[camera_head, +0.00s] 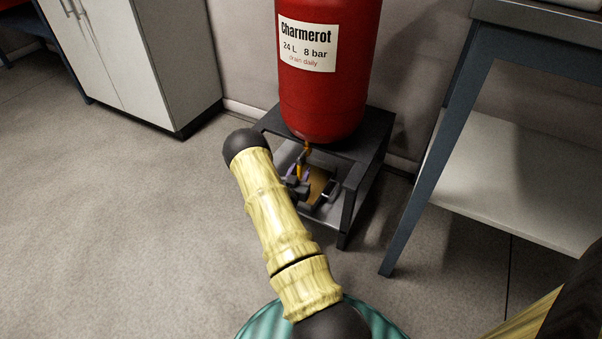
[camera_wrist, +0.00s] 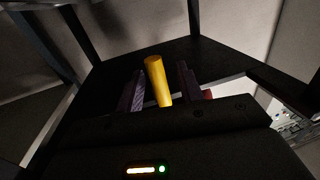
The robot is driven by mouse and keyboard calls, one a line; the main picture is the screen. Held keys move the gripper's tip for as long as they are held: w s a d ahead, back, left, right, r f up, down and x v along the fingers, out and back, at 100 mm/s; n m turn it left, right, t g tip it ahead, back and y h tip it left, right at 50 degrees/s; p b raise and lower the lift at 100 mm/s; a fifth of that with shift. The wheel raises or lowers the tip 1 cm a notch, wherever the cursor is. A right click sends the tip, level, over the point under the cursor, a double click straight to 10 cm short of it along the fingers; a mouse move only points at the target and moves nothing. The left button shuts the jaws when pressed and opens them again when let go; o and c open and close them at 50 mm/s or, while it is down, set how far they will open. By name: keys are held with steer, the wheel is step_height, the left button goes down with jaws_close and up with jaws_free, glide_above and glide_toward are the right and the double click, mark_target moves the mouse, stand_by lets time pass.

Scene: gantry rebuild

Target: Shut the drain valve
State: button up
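The drain valve's brass fitting (camera_head: 307,147) hangs under the red tank. Its yellow lever (camera_head: 299,170) points down from the fitting in the head view. In the wrist view the yellow lever (camera_wrist: 158,80) is a plain rounded bar between the two dark purple fingers of my gripper (camera_wrist: 160,90). A gap shows on each side of it, so my gripper is open and does not grip it. In the head view my gripper (camera_head: 298,184) is under the tank, partly hidden behind my arm. The valve body is out of sight in the wrist view.
The red tank (camera_head: 328,95) stands on a dark metal stand (camera_head: 370,150), whose legs and top closely surround my gripper. A blue-legged bench (camera_head: 440,160) with a pale lower shelf is at right. A white cabinet (camera_head: 150,60) is at upper left. The floor at left is clear.

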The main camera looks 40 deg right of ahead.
steer(key=shift+x, duration=0.95)
jaws_close()
